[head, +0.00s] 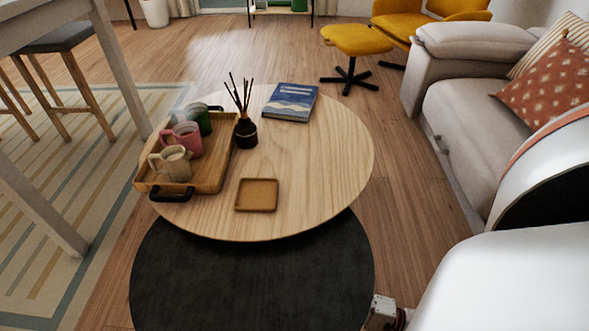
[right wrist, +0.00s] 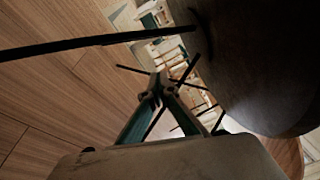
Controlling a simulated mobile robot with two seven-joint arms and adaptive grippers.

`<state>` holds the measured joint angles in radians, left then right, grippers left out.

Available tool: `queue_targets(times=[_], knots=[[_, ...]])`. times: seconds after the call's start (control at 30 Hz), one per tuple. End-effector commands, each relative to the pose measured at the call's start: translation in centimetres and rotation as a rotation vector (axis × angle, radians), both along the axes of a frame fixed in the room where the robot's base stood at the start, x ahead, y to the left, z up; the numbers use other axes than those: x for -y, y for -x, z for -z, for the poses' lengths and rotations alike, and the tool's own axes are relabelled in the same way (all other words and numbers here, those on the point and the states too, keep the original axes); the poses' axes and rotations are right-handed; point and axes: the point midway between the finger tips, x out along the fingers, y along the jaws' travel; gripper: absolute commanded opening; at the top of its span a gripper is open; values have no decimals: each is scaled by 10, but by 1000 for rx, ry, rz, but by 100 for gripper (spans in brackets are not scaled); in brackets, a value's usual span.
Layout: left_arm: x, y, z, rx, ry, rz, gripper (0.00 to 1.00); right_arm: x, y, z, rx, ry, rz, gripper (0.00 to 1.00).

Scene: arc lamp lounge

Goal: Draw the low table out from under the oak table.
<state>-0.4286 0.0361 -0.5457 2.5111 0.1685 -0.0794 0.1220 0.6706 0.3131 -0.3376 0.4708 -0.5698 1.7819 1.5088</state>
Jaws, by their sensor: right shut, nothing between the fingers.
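The round oak table (head: 320,160) stands in the middle of the head view. The low table (head: 250,270), with a round black top, is partly under its near edge; its near part shows in front and its far part is hidden. In the right wrist view a large dark round surface (right wrist: 255,65), apparently the low table, fills the upper right, with thin dark bars near it. My right gripper (right wrist: 158,90) is shut and empty among these bars; I cannot tell whether it touches one. In the head view its fingers are hidden. My left gripper is not in view.
On the oak table are a wooden tray (head: 215,178) with mugs, a reed diffuser (head: 246,133), a blue book (head: 290,102) and a square coaster (head: 257,195). A grey sofa (head: 465,110) stands right, a white-legged table (head: 45,215) left. Bare floor (head: 410,200) lies between oak table and sofa.

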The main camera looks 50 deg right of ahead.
Motion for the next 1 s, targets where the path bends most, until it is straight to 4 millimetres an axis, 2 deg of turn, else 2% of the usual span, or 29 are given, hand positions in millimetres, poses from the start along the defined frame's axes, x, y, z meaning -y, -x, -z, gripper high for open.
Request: queue_targets(times=[0.47, 0.6, 0.7, 1.0], knots=[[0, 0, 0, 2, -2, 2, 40, -38, -83, -7, 4, 2, 2, 0], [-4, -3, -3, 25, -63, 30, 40, -59, -76, -16, 6, -1, 2, 0], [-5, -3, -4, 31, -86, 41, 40, -67, -74, -18, 5, 2, 2, 0], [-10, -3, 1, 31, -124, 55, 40, -74, -70, -17, 1, 3, 2, 0]])
